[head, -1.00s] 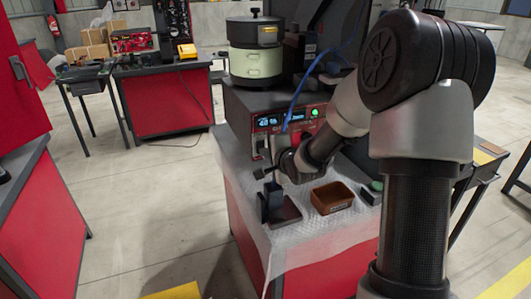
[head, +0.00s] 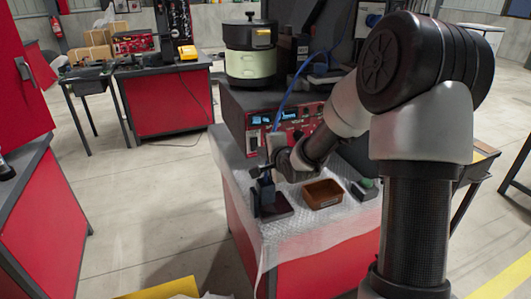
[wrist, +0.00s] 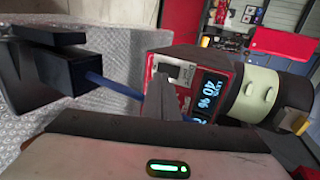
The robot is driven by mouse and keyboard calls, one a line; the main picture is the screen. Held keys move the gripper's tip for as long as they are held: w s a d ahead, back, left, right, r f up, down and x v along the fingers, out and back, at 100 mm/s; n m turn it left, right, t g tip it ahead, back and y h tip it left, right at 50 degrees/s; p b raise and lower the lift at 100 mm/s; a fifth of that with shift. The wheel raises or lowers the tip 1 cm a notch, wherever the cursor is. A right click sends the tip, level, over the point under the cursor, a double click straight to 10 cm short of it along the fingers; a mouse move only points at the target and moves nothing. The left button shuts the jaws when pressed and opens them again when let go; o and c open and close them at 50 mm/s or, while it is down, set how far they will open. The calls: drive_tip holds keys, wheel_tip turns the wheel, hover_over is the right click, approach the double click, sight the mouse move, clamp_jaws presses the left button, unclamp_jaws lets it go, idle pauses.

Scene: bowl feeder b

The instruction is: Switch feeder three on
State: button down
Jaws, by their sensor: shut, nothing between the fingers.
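The feeder's control box has a red front panel (head: 288,112) with lit blue displays in the head view. In the wrist view, a display (wrist: 208,88) reads 40 %, and a pale switch plate (wrist: 174,71) with a dark slot sits beside it. My gripper (wrist: 160,88) is shut and empty, its fingertips close to that plate; I cannot tell whether they touch. In the head view my wrist is in front of the panel's lower right part, and the fingertips are hard to make out. The switch's position is not clear.
A cream and dark bowl unit (head: 249,62) stands on the box. A dark upright block (head: 267,190), a brown tray (head: 322,193) and a small dark block with a green top (head: 365,187) lie on the bench mat. A blue cable (head: 290,93) hangs before the panel.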

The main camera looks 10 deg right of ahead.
drive_tip(key=p+v, duration=0.2)
drive_tip(key=v, duration=0.8)
drive_tip(key=shift+s, duration=0.15)
